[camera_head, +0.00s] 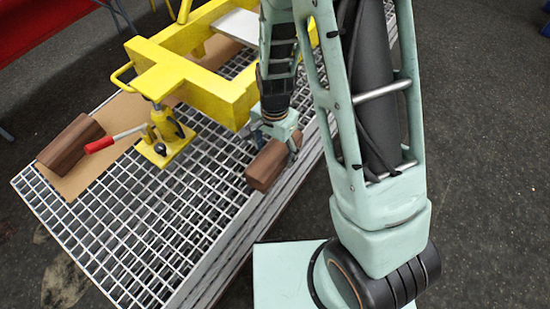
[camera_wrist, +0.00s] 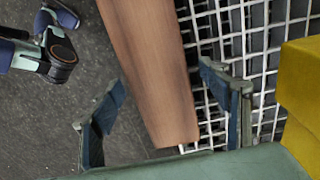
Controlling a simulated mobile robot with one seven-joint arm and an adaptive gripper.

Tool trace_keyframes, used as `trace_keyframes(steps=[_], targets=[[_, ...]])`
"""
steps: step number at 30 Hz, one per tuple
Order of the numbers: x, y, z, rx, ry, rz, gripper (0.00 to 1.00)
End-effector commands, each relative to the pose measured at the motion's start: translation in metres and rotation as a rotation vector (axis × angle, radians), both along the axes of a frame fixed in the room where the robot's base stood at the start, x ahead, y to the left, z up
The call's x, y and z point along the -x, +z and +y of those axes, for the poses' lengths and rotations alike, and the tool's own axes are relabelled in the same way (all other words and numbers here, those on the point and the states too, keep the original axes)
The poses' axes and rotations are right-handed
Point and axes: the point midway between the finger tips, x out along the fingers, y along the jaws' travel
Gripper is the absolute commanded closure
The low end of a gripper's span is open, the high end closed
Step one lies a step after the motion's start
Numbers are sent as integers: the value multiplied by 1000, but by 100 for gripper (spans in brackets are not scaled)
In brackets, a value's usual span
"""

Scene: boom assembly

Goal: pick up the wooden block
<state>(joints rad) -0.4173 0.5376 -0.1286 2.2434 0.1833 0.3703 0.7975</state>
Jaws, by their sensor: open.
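A brown wooden block (camera_head: 267,166) lies on the near right edge of the metal grating. My gripper (camera_head: 279,137) is over the far end of this block, pointing down. In the wrist view the block (camera_wrist: 152,65) runs from the top edge down between the two open fingers of my gripper (camera_wrist: 158,105). A gap shows between each finger and the block. A second brown block (camera_head: 71,143) lies at the far left on a tan board, away from my gripper.
A yellow frame (camera_head: 190,80) stands on the grating (camera_head: 190,215), close to the left of my gripper. The front part of the grating is bare. Dark floor lies around it.

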Motion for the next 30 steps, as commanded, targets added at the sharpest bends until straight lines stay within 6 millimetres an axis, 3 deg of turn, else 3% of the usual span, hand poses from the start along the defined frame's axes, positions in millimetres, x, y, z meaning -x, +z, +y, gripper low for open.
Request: trace_keyframes(steps=[4,12,30], targets=[[0,-18,-1,1,-2,1,30],[-1,-19,-1,0,-1,-1,30],[0,-19,-1,0,-1,-1,95]])
